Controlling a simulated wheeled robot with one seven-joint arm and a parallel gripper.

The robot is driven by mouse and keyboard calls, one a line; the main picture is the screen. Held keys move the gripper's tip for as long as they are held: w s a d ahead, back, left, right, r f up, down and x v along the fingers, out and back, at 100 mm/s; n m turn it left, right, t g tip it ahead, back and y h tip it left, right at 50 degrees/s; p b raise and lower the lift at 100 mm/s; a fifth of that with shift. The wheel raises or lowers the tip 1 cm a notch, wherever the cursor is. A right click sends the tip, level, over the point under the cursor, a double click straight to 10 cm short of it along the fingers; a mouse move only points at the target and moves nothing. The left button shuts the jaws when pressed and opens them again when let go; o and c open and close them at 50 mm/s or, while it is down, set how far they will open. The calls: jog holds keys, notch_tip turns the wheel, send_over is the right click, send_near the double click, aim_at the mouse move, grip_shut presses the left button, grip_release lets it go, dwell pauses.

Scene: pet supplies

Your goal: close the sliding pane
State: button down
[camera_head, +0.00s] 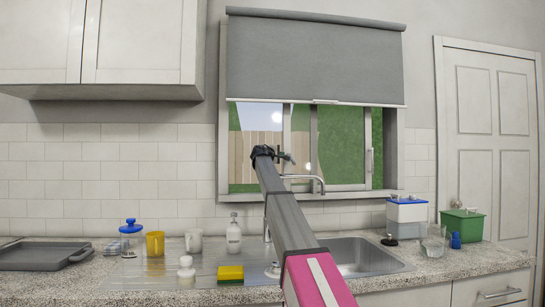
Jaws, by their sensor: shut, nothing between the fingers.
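The window (223,150) stands above the sink, behind my arm. A sliding pane (368,128) with a light frame fills its right part. A slim vertical handle (369,160) is on the right side of that pane. A frame upright (286,125) stands near the middle of the window. My dark gripper (284,157) is shut and empty in front of this upright, left of the handle. I cannot tell whether it touches the frame. My arm hides some of the lower window, and a grey blind covers the upper part.
The grey blind (315,60) hangs over the window. The faucet (318,183) rises close below my gripper. The sink (365,257) lies below. A soap bottle (234,235), white mug (194,241) and yellow cup (155,243) stand left; a blue-lidded box (406,216) and green box (461,226) stand right.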

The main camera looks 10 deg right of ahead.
aim_at(313, 154)
jog(key=d, duration=1.6)
jog(key=shift+d, duration=0.1)
